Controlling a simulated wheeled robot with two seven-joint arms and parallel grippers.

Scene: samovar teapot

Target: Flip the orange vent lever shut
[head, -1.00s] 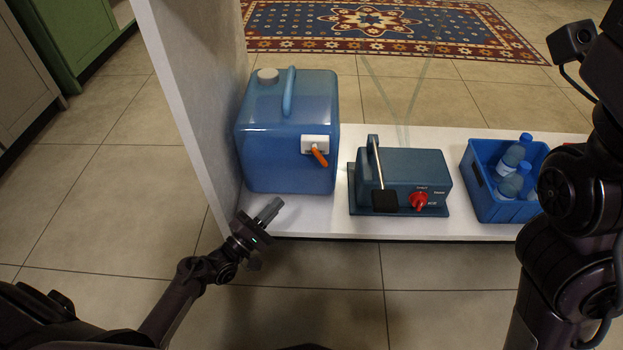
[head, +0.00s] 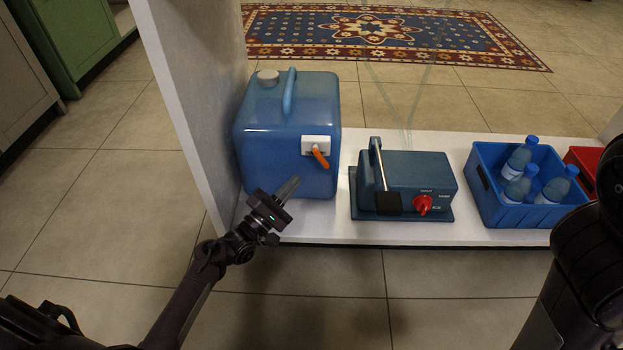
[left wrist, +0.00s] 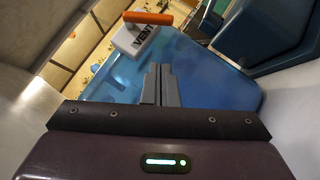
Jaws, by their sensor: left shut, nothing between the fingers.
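The orange vent lever (head: 320,157) sits on a white plate (head: 315,144) on the front of the blue water container (head: 262,140). In the head view it slants down to the right. The lever also shows in the left wrist view (left wrist: 149,18), above the plate marked "VENT" (left wrist: 143,42). My left gripper (head: 291,184) is shut and empty, in front of the container, below and left of the lever and apart from it. Its fingers show in the left wrist view (left wrist: 160,82), pointing toward the container. My right gripper is not visible; only my right arm shows at the right edge.
A blue-grey device (head: 415,180) with a red knob (head: 423,204) stands right of the container. A blue crate (head: 510,214) with bottles and a red crate (head: 580,160) are further right. A grey side panel (head: 200,85) rises close on the left.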

